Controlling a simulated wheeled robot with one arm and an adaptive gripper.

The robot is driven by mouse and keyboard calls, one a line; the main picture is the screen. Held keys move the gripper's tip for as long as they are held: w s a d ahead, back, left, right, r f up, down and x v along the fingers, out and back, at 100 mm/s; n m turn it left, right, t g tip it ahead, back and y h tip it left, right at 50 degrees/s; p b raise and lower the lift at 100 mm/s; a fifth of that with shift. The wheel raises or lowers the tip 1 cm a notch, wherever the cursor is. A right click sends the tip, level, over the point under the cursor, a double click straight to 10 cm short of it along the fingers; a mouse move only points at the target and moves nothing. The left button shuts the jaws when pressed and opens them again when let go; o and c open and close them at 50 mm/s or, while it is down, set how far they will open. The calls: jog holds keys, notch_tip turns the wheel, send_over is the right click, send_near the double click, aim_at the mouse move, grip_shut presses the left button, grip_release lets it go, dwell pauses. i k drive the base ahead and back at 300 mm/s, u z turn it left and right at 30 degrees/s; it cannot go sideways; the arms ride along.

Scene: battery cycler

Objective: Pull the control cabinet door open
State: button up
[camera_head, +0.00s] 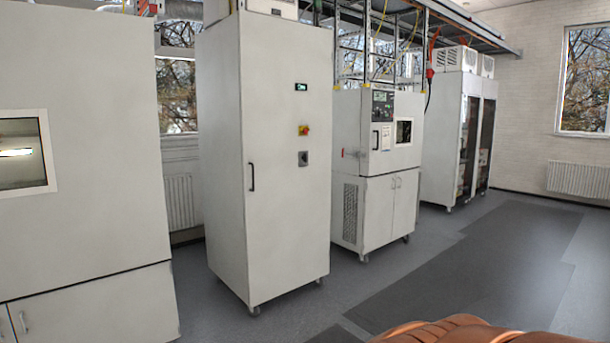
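The control cabinet (285,225) is a tall white cabinet on casters, left of centre. Its front door looks shut. A slim dark vertical handle (252,177) sits near the left edge of the door, at about mid height. Higher on the door, toward the right, are a small green-lit display (301,87), a red and yellow switch (304,130) and a dark grey knob (303,158). My gripper is not in view, and nothing touches the handle.
A large white chamber with a window (85,220) stands close on the left. A smaller test chamber on a white base cabinet (378,212) stands right of the control cabinet. Glass-fronted cabinets (455,145) stand farther back. The grey floor (480,250) in front and right is clear.

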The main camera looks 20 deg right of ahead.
aim_at(287, 207)
jog(key=z, duration=0.7)
jog(key=i, duration=2.75)
jog(key=u, duration=1.45)
jog(key=i, duration=0.65)
jog(key=u, duration=0.5)
